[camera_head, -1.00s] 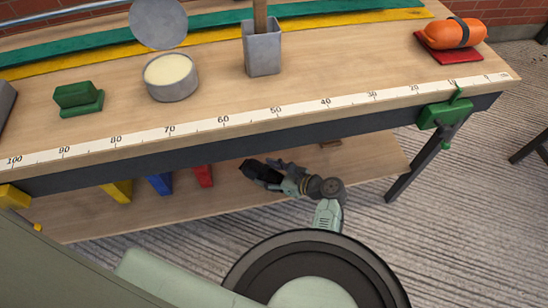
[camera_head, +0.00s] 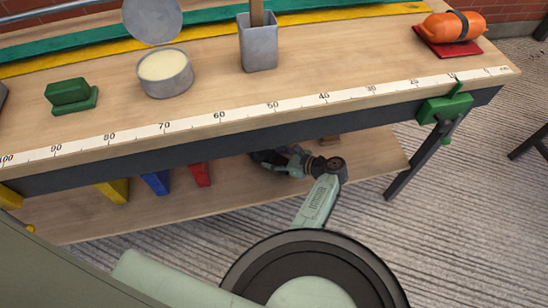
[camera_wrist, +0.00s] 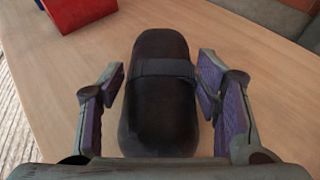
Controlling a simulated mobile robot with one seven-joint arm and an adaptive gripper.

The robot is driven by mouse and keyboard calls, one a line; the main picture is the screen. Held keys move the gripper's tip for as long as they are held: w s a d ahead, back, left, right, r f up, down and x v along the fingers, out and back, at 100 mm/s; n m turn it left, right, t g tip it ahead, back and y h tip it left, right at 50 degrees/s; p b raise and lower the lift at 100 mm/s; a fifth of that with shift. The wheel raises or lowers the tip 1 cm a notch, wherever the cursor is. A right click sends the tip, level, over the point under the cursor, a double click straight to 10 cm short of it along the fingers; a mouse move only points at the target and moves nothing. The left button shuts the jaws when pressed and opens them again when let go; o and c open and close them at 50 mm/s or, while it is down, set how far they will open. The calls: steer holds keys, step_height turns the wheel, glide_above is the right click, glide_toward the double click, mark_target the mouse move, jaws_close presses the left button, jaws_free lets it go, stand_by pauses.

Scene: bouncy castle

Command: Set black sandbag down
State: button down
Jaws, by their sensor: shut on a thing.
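The black sandbag (camera_wrist: 160,92), a dark rounded bag with a strap around its middle, lies lengthwise between the purple pads of my gripper (camera_wrist: 160,85) in the wrist view. My gripper is shut on it. In the head view my gripper (camera_head: 274,159) reaches in under the workbench's front edge, over the lower wooden shelf (camera_head: 225,205). The bag is mostly hidden there by the bench edge and the gripper. I cannot tell whether the bag touches the shelf.
Red (camera_head: 200,174), blue (camera_head: 155,183) and yellow (camera_head: 113,190) blocks stand on the shelf left of my gripper. The bench's front rail (camera_head: 150,160) hangs just above. Bare shelf lies in front.

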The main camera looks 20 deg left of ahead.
steer(key=shift+w+a, duration=0.1)
steer(key=c, duration=0.5)
jaws_free()
steer(key=shift+f, duration=0.1)
steer(key=v, duration=1.2)
